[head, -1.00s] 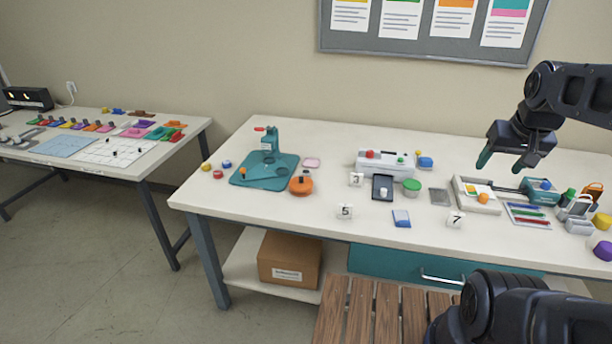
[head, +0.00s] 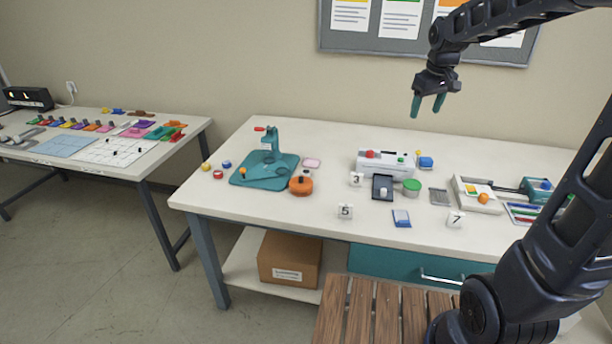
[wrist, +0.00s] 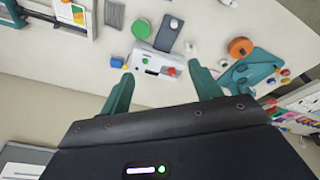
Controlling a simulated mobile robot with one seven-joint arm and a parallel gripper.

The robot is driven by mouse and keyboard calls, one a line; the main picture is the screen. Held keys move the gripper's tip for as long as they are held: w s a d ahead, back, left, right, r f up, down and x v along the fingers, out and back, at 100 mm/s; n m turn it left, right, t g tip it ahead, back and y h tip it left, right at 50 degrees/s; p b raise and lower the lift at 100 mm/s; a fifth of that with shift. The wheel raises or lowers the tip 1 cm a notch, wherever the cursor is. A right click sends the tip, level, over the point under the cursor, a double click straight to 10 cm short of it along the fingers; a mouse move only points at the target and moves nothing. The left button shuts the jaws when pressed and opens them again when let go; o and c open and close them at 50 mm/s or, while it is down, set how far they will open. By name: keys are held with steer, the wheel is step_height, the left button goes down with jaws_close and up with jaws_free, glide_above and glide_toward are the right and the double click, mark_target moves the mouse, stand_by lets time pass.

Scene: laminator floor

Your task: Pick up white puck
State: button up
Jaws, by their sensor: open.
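A small white round piece (head: 383,191), which looks like the white puck, sits on a dark grey tray (head: 376,196) near the middle of the long table. It also shows in the wrist view (wrist: 173,24), on the dark tray (wrist: 164,37). My gripper (head: 427,105) is open and empty, high above the back of the table, with its teal fingers pointing down. In the wrist view the open fingers (wrist: 160,74) are well apart from the puck, and nothing is between them.
A white machine (head: 385,165) with red and green buttons stands just behind the tray. A green-lidded jar (head: 411,187) is close to the tray's right. An orange round object (head: 301,185) and a teal press (head: 265,165) stand to the left. Number markers stand nearby.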

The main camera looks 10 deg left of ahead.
steer(key=w+a+f+n, duration=0.2)
steer(key=w+a+f, duration=0.2)
steer(key=w+a, duration=0.4)
steer(key=n+g, duration=0.3)
steer(key=n, duration=0.4)
glide_above(306, 172)
step_height(306, 172, down, 23)
steer(key=shift+h, duration=0.3)
steer(key=shift+f, duration=5.35)
steer(key=c, duration=1.1)
steer(key=shift+r, duration=0.15)
